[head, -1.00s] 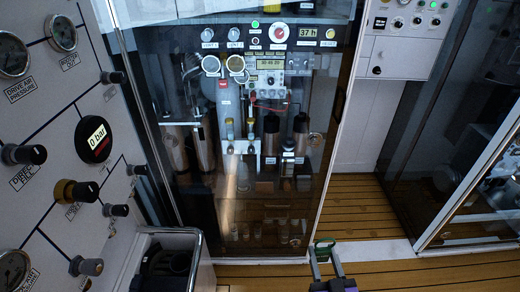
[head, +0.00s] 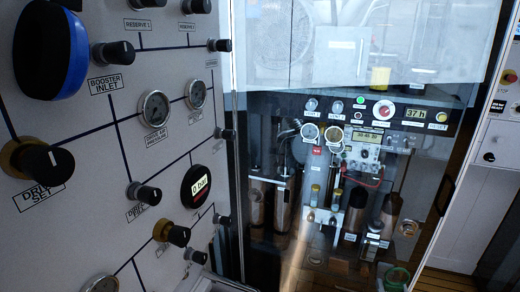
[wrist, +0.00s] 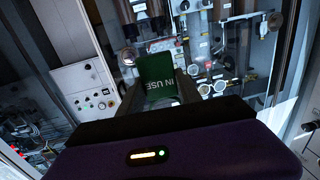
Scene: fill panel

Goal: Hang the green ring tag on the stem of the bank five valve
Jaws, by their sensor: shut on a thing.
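My gripper (wrist: 160,112) is shut on the green tag (wrist: 160,80), which reads "IN USE" in the wrist view. The tag stands out beyond the dark jaws; its ring end is mostly hidden there. In the head view the green ring (head: 397,274) shows at the bottom edge, right of centre, in front of the glass cabinet and apart from the valve panel (head: 100,160). The panel fills the left side, with dark valve knobs on stems. No label I can read says bank five, so I cannot tell which valve that is.
Panel knobs include booster inlet (head: 113,52) and a brass-collared one (head: 45,162). A large blue-rimmed black knob or dial (head: 52,48) juts out at upper left. The glass cabinet (head: 330,230) with gauges and bottles stands behind. A white control box (head: 492,150) is at right.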

